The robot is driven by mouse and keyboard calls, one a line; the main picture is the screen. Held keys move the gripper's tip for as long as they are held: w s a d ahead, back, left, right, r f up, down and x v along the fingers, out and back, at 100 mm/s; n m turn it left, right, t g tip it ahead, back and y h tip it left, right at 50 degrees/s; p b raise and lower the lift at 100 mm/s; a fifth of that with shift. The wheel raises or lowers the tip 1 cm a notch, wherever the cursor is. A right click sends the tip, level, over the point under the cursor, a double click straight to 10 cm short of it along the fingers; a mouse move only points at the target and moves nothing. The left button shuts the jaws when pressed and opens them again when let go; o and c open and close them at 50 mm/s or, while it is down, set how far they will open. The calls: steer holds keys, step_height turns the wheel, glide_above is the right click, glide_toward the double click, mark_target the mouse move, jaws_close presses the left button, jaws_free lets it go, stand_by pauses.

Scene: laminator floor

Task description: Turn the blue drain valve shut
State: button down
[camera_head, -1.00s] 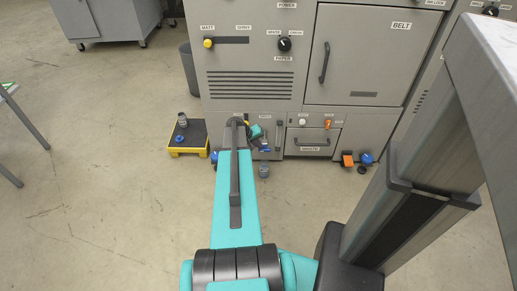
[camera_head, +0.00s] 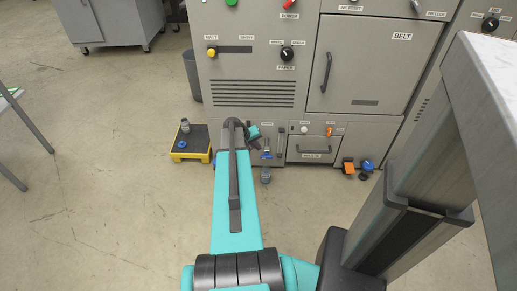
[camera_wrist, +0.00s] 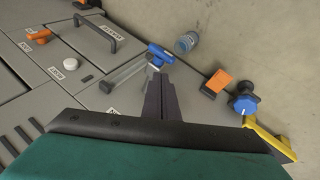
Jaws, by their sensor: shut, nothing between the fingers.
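The blue drain valve (camera_wrist: 160,53) has a bar-like blue handle low on the machine front, at the end of a clear tube. In the head view its blue handle (camera_head: 266,155) shows just right of my arm. My gripper (camera_wrist: 160,78) is shut and empty, with its dark fingertips close to the handle in the wrist view. I cannot tell whether they touch it. In the head view the gripper is mostly hidden behind my arm.
A yellow-edged stand (camera_head: 177,159) is at left. An orange block (camera_wrist: 218,82) and blue knob (camera_wrist: 243,104) lie right in the wrist view. Open floor lies in front.

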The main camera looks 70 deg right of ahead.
steer(key=w+a+r+p, duration=0.1)
steer(key=w+a+r, duration=0.3)
steer(key=w+a, duration=0.1)
stand_by(0.7)
